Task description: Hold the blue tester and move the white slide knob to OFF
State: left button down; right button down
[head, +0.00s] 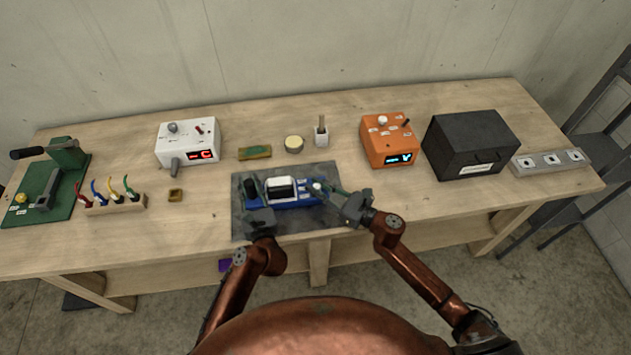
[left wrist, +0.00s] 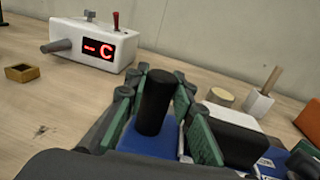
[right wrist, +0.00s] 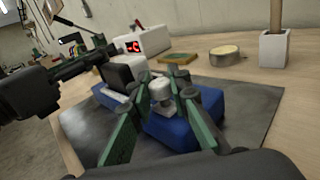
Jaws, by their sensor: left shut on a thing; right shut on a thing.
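The blue tester (head: 292,200) lies on a dark grey mat (head: 293,226); its body also shows in the left wrist view (left wrist: 130,139) and the right wrist view (right wrist: 200,118). The white slide knob (right wrist: 161,91) stands at the tester's right end. My right gripper (right wrist: 163,86) is shut on this knob from both sides. The OFF marking cannot be read.
Behind the mat are a white box (head: 188,142), a green-gold block (head: 255,153), a round tin (head: 294,144) and a white brush cup (head: 321,136). An orange box (head: 389,142) and a black case (head: 471,145) stand to the right. Bare wood surrounds the mat.

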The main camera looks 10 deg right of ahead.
pick_arm(q)
jog(key=shift+a, duration=0.1)
pick_arm(e)
jog(key=shift+s, duration=0.45)
jog(key=c, duration=1.8)
grip_release()
jog(key=shift+o, duration=0.2)
jog(key=v, duration=1.2)
jog(key=shift+r, duration=0.1)
jog(key=shift+w, duration=0.1)
pick_arm(q)
jog(key=c, duration=1.6)
grip_release()
jog(key=shift+s, duration=0.1)
